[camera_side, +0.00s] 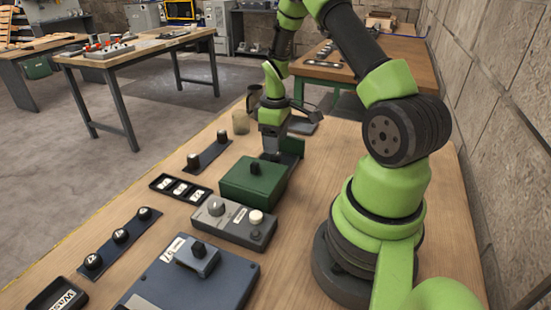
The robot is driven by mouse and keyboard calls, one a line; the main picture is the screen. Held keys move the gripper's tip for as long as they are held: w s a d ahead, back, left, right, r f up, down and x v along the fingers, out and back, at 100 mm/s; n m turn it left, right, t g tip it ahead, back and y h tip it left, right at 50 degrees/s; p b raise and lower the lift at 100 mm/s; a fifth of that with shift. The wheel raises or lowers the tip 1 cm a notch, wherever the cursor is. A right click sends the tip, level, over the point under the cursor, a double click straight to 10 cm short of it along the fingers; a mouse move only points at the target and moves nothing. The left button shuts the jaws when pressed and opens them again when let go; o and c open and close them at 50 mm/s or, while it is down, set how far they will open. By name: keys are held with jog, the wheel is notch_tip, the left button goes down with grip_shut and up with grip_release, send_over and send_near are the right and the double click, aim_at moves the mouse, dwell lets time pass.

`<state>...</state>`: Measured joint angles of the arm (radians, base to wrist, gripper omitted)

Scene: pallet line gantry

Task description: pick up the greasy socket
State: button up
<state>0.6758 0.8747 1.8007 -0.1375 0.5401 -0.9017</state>
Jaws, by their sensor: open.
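My gripper (271,154) points down just behind the green box (236,187), over the far part of the bench; its fingertips are small and partly hidden by the box and its knob. No socket shows clearly between them. Several dark sockets with white number labels (120,236) stand on a black rail at the front left, well away from my gripper. Another dark rail (208,153) farther back holds two small dark pieces (221,136), left of my gripper. I cannot tell which socket is greasy.
A black labelled tray (180,188), a grey control box (229,235), a blue-grey box (228,291) and a dark tray with a white label (35,304) stand on the wooden bench. A tan cup (240,122) and a dark mug (253,98) stand near my gripper. Bare wood lies along the left edge.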

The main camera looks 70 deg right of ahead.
aim_at(275, 158)
notch_tip(275, 158, down, 5)
jog(key=shift+f, duration=0.1)
jog(key=c, duration=1.1)
jog(key=shift+r, duration=0.2)
